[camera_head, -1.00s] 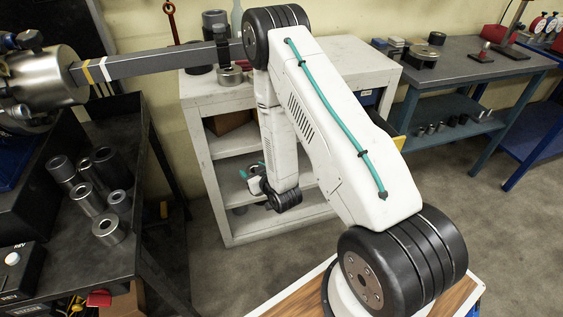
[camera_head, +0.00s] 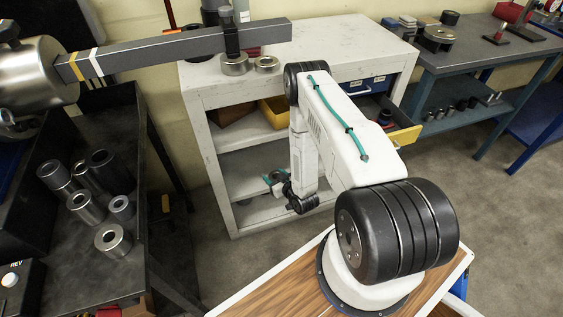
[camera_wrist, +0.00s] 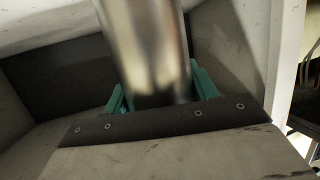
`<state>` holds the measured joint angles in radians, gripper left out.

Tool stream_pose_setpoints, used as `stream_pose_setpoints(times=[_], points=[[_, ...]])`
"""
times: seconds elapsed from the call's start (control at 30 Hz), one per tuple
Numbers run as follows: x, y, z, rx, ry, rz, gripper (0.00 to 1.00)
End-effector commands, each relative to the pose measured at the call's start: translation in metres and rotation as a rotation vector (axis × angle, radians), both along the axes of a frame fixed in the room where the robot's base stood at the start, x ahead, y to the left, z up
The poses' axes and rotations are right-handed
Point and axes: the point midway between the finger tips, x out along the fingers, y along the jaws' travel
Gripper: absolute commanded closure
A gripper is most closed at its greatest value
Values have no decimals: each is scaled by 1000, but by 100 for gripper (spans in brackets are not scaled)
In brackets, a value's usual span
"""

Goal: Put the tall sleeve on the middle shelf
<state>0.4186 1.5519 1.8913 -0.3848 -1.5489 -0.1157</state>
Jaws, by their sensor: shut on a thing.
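My gripper (camera_head: 273,179) is at the open front of the white shelf unit (camera_head: 222,165), below the middle shelf's front edge (camera_head: 255,144) in the head view. How far in it is, I cannot tell. In the wrist view its teal fingers (camera_wrist: 160,88) are shut on a shiny metal sleeve (camera_wrist: 148,45). The sleeve runs out of the top of that view, so its far end is hidden. In the head view the sleeve is too small to make out clearly. Whether it touches a shelf, I cannot tell.
A yellow bin (camera_head: 276,113) and a brown box (camera_head: 232,132) are in the compartment above. Several metal sleeves stand on the black bench (camera_head: 125,255) at left. A grey beam (camera_head: 180,47) crosses the upper left.

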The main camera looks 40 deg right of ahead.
Motion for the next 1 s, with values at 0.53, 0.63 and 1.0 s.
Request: stream_pose_setpoints(times=[0.53,0.63,1.0], points=[[95,-54,-6,-3,-11,-7,100],[111,-60,-8,-4,-11,-6,100],[135,-71,-11,-4,-10,-5,100]])
